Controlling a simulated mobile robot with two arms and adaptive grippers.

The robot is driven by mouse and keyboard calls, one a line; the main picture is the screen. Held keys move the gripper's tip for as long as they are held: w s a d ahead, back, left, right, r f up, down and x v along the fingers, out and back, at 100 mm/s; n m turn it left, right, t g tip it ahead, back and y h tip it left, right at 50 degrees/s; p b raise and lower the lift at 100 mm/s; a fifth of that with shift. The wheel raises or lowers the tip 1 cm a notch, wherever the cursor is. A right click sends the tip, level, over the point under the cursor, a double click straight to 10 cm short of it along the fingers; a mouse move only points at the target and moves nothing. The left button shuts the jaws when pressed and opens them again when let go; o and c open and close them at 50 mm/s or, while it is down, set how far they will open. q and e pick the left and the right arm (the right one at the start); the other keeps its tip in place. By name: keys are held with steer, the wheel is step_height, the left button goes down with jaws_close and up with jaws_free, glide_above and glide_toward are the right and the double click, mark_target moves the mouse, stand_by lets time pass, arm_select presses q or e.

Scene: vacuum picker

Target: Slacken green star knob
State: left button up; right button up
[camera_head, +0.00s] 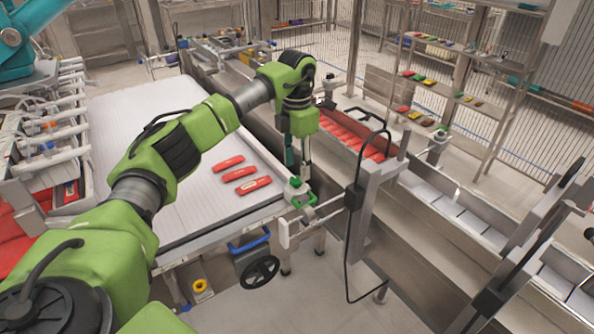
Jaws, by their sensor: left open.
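A green star knob (296,183) sits on a pale clamp bracket at the near right corner of the white conveyor table. My left gripper (303,170) hangs down from the green arm directly above this knob. Its fingers point downward and look open, with the tips close to the knob. I cannot tell whether they touch it. My right gripper is out of view.
Several red packs (240,174) lie on the white conveyor table (185,215). A row of red packs (350,138) lies in the metal channel beyond. A post with a black cable (362,210) stands right of the gripper. A black handwheel (260,272) hangs below the table.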

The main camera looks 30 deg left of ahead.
mark_target(296, 179)
arm_select(q)
step_height(296, 179, down, 2)
steer(key=shift+s+f, duration=0.1)
steer(key=shift+s, duration=0.05)
steer(key=shift+f, duration=0.55)
steer(key=c, duration=1.1)
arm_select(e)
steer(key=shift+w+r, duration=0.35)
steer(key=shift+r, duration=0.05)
